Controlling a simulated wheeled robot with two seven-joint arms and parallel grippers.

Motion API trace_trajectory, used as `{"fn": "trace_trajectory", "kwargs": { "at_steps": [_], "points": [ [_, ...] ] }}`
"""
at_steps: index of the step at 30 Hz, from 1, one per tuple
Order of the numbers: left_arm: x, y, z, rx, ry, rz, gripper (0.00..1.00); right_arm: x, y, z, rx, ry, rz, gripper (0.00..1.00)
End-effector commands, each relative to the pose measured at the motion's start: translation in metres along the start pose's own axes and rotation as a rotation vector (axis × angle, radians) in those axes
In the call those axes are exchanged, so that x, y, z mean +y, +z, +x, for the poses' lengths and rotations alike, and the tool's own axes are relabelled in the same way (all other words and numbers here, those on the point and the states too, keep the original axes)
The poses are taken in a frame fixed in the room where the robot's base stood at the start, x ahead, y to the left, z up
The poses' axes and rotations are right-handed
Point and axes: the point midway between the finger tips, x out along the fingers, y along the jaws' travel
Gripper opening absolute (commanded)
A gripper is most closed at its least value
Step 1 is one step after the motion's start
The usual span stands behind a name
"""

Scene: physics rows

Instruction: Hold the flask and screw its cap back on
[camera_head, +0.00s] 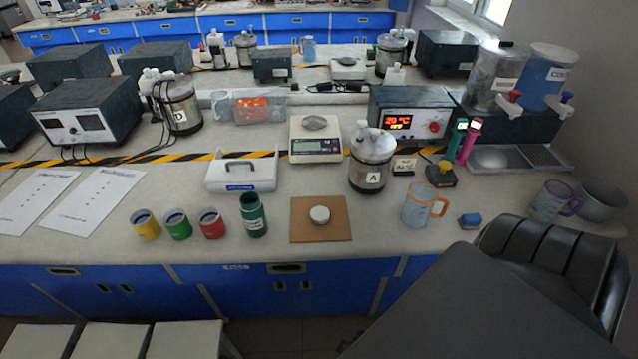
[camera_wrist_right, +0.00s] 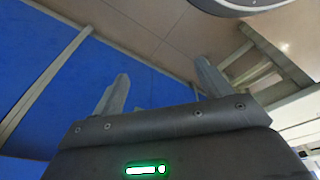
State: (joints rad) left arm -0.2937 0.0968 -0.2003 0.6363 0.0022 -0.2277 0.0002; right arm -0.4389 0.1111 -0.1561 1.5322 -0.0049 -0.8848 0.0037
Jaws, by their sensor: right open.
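A dark green flask (camera_head: 253,214) stands upright at the front of the bench, left of centre. Its top looks open and it has a small label. A round whitish cap-like disc (camera_head: 319,214) lies on a brown square board (camera_head: 302,232) just right of the flask. The disc and flask are apart. My right gripper (camera_wrist_right: 162,72) is open and empty in the right wrist view, with blue cabinet fronts and floor beyond it. In the head view my dark right arm fills the lower right, and its fingers do not show. My left gripper is not in view.
Yellow, green and red cups (camera_head: 209,224) stand left of the flask. A white caddy (camera_head: 242,174) and a scale (camera_head: 315,140) are behind. A dewar marked A (camera_head: 371,163), an orange-handled mug (camera_head: 419,204) and a small blue item (camera_head: 469,220) stand to the right.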

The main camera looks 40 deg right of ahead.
Motion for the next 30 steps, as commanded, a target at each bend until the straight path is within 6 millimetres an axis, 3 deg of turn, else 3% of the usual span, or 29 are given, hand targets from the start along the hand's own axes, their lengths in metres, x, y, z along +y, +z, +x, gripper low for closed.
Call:
{"fn": "trace_trajectory", "kwargs": {
  "at_steps": [1,3,11,14,16,18,21,30],
  "points": [
    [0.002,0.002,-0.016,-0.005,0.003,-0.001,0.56,0.001,-0.019,-0.039,0.019,0.000,0.002,0.77],
    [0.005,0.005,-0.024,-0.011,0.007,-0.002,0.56,0.002,-0.036,-0.075,0.031,0.001,0.005,0.77],
    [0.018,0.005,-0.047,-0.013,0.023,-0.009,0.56,0.006,-0.075,-0.185,0.074,0.005,0.010,0.77],
    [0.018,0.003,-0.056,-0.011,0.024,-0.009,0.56,0.008,-0.094,-0.226,0.116,0.011,0.004,0.77],
    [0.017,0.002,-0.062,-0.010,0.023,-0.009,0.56,0.012,-0.118,-0.256,0.175,0.021,-0.011,0.77],
    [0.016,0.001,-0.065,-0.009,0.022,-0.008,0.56,0.013,-0.148,-0.275,0.252,0.029,-0.031,0.77],
    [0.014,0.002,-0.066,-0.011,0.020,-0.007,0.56,0.013,-0.185,-0.287,0.350,0.026,-0.061,0.77],
    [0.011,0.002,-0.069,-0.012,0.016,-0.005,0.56,0.021,-0.277,-0.311,0.549,-0.056,-0.180,0.77]
  ]
}}
